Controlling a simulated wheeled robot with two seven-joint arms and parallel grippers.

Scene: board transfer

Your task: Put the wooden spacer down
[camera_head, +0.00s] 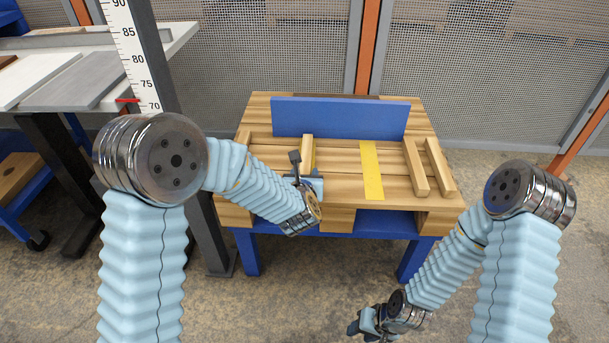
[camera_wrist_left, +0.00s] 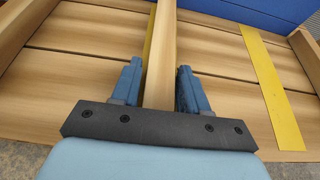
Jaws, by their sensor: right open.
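The wooden spacer (camera_head: 307,148) is a pale bar at the left part of the wooden table top, running front to back. A yellow strip shows along its right side in the head view. My left gripper (camera_head: 309,186) is at the spacer's near end. In the left wrist view the spacer (camera_wrist_left: 161,70) runs between the two blue fingers of the left gripper (camera_wrist_left: 160,85). Only thin gaps show beside it, so I cannot tell whether the fingers press on it. My right gripper (camera_head: 369,323) is open and low in front of the table, away from the spacer.
A second yellow strip (camera_head: 371,172) lies bare on the table top. Two more wooden bars (camera_head: 416,167) (camera_head: 439,167) lie at the right. A blue upright panel (camera_head: 340,118) stands along the back. A grey post with a height scale (camera_head: 135,55) stands left of the table.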

